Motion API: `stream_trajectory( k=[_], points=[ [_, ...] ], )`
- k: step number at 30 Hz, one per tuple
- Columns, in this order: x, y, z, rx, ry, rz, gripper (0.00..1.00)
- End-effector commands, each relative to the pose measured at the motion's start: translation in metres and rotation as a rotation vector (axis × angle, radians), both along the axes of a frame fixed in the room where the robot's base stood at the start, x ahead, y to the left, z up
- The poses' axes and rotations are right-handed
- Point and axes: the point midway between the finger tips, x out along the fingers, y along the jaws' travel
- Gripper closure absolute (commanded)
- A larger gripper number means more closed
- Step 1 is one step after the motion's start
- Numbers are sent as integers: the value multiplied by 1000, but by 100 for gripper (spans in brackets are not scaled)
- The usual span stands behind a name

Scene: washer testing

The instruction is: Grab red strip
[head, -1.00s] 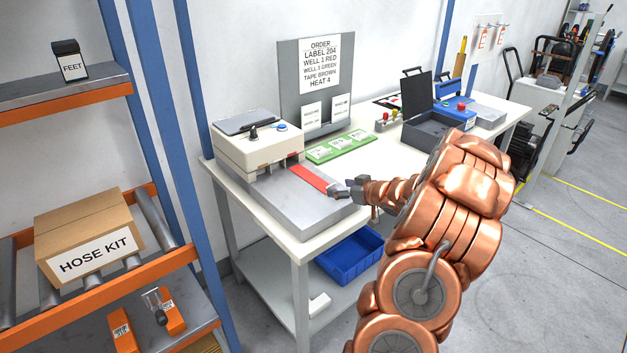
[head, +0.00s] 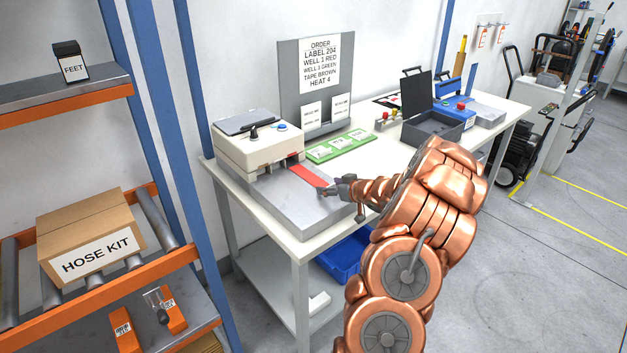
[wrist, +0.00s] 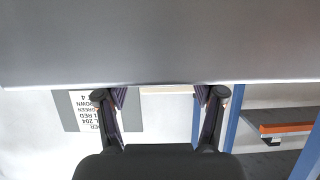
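The red strip (head: 306,175) lies flat on the grey metal plate (head: 290,205) in front of the cream machine (head: 258,143), its back end close to the machine. In the head view my gripper (head: 324,190) is at the strip's near right end, low over the plate. Whether it touches the strip cannot be told. In the wrist view my gripper (wrist: 160,94) has its two fingers wide apart with nothing seen between them. The strip does not show in that view; a grey surface fills its top half.
A green label board (head: 341,146) lies behind the plate on the white table. The order stand (head: 292,75) is at the back. A dark open box (head: 434,128) stands to the right. A blue bin (head: 345,256) is on the shelf below. The orange-blue rack (head: 165,265) stands left.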

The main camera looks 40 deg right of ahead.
Motion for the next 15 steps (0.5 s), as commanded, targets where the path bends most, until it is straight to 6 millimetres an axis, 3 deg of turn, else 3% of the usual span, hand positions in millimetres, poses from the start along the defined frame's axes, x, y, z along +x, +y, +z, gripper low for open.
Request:
stream_trajectory(
  k=[1,10,15],
  points=[
    [0,0,0,0,0,0,39],
    [0,0,0,0,0,0,70],
    [0,0,0,0,0,0,80]
  ],
)
